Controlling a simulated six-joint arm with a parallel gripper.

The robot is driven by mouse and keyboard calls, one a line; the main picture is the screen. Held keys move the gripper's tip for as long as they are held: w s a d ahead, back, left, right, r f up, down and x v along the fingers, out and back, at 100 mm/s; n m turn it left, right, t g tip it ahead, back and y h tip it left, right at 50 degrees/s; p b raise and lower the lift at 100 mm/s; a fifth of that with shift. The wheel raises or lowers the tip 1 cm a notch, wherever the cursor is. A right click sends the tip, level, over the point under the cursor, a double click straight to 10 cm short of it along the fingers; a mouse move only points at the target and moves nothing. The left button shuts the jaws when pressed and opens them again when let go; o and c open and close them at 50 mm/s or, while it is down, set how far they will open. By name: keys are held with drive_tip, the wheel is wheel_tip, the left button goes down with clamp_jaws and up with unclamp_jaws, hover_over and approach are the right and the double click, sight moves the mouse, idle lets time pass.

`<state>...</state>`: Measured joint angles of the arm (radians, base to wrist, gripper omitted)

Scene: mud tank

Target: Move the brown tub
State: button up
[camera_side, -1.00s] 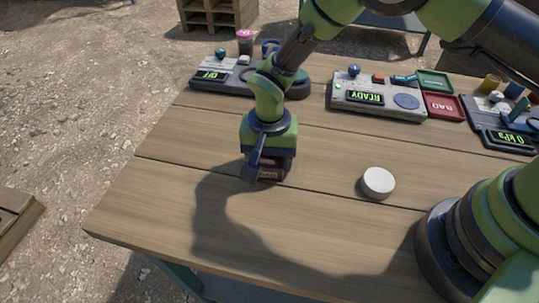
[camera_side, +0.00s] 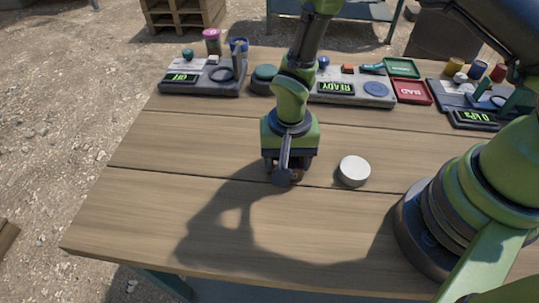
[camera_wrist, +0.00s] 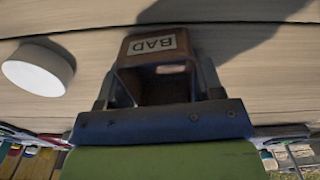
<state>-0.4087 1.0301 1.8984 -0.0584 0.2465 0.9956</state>
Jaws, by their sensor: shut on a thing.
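The brown tub (camera_wrist: 128,52) with a white "BAD" label sits between the fingers of my gripper (camera_wrist: 157,88) in the wrist view. The tub's hollow side faces the wrist camera. In the side view my gripper (camera_side: 287,173) points down, low over the middle of the wooden table. The gripper's front finger hides most of the tub there, and only a dark brown bit shows. I cannot tell whether the tub touches the table.
A white round lid-like disc (camera_side: 354,171) lies close to the right of my gripper, and also shows in the wrist view (camera_wrist: 38,68). Instrument boxes, a green tray (camera_side: 402,67) and a red "BAD" tray (camera_side: 412,92) line the back. The front left tabletop (camera_side: 140,215) is clear.

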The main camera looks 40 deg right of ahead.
drive_tip(key=shift+s+d, duration=0.65)
drive_tip(key=shift+d, duration=0.05)
drive_tip(key=o, duration=1)
wheel_tip(320, 180, up, 10)
